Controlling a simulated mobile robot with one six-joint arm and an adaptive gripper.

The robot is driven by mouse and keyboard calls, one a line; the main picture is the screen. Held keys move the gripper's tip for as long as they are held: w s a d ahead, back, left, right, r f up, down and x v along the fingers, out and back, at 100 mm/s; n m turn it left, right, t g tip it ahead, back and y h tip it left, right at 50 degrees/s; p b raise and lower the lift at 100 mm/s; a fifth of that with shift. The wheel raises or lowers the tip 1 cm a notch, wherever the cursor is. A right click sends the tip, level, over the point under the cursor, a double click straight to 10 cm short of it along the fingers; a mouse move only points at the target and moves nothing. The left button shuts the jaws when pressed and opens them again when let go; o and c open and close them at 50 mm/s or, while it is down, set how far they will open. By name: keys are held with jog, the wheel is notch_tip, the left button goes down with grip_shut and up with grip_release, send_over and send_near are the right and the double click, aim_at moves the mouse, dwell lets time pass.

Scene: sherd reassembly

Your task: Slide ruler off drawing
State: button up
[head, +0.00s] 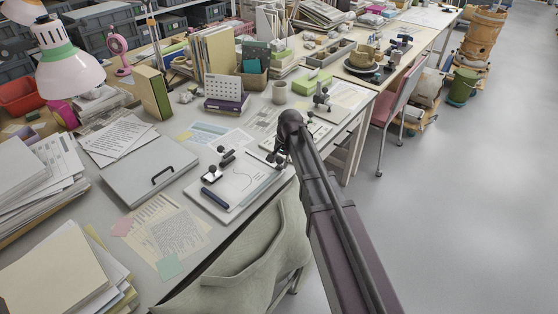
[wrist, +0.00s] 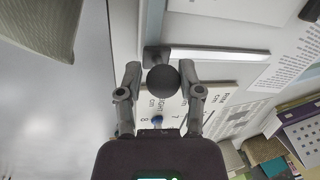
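In the wrist view, a long pale strip that looks like the ruler (wrist: 225,54) runs across the picture. A dark block at its left end seems to carry a round black knob (wrist: 163,80). My gripper (wrist: 159,72) has one finger on each side of the knob, with a small gap showing at the left finger; contact is unclear. In the head view, the drawing (head: 236,182) lies on a pale board near the table's front edge, with a curved line on it. My gripper (head: 279,157) is just beyond its right corner. My arm hides part of that area.

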jog(key=shift+o, duration=1.4)
jog(key=shift+s+d, duration=0.1)
jog(key=shift+d, duration=0.05)
jog(key=shift+r, duration=0.1)
